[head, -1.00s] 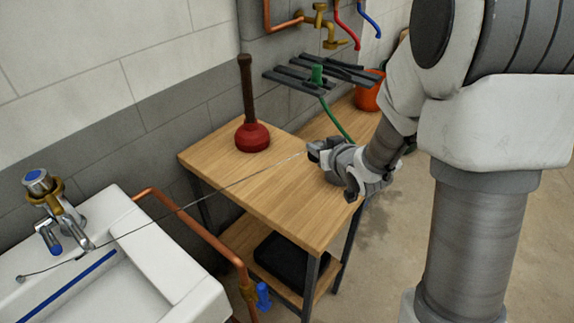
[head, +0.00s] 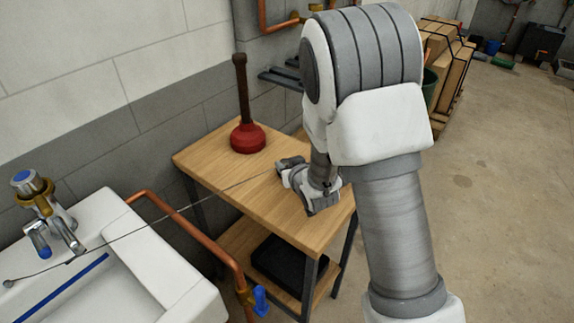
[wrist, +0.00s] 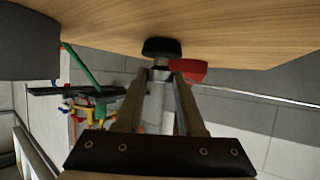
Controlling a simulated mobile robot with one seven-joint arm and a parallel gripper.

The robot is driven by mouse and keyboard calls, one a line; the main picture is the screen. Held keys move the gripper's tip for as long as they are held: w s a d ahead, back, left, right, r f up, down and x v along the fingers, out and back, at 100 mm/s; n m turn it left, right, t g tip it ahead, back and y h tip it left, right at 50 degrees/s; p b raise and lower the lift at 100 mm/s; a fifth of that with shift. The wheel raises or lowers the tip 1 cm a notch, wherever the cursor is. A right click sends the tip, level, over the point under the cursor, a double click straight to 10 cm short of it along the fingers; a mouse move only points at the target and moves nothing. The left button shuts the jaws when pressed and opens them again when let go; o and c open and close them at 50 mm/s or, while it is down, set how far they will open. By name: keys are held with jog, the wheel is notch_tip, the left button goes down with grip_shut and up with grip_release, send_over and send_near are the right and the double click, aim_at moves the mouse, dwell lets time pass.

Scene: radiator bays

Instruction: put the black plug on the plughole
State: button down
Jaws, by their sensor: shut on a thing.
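The black plug (wrist: 162,47) is between my fingertips in the wrist view, with the wooden table top behind it. My gripper (wrist: 160,72) is shut on it; in the head view my gripper (head: 288,164) is over the table, right of the red plunger. A thin chain (head: 170,215) runs from the white sink (head: 180,285) to my gripper. The sink is at the lower left, with its tap (head: 45,212) behind. The plughole does not show; the sink's front is cut off by the frame.
The wooden table (head: 235,185) stands right of the sink and bears the red plunger (head: 247,137). A copper pipe (head: 190,237) with a blue valve handle (head: 260,300) runs between them. A black box (head: 285,262) lies on the lower shelf.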

jog(key=shift+f, duration=0.15)
jog(key=c, duration=0.5)
grip_release()
jog(key=shift+r, duration=0.3)
jog(key=p+v, duration=0.1)
jog(key=v, duration=0.8)
jog(key=shift+s+r+p, duration=0.15)
jog(key=shift+p, duration=1.3)
